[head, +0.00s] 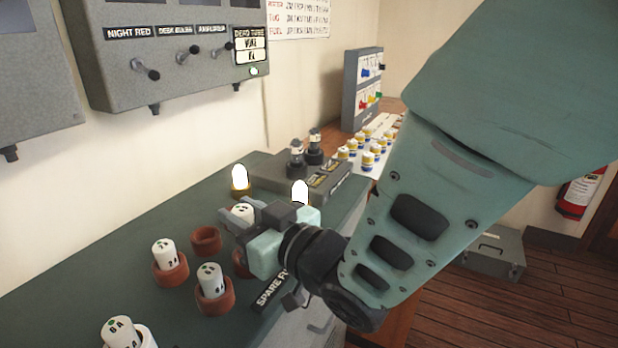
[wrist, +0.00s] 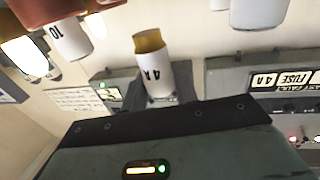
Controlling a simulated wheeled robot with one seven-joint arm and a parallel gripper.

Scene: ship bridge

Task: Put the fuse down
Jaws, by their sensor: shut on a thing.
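My gripper (head: 250,222) is over the dark green bench top in the head view, shut on a white fuse (head: 243,211). In the wrist view the held fuse (wrist: 170,80) reads "4 A" and its bare brass end shows, clear of any cup. The gripper hides part of the fuse in the head view. An empty red-brown cup (head: 205,241) stands left of the gripper. Another red-brown cup (head: 241,265) is partly hidden below it; I cannot tell what it holds.
White fuses stand in a left cup (head: 170,272), a front cup (head: 214,302) and a white front holder (head: 147,338). Lit lamps (head: 239,178) (head: 300,191) and a grey fuse block (head: 285,176) stand behind. A "SPARE" label (head: 272,287) lies along the bench edge.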

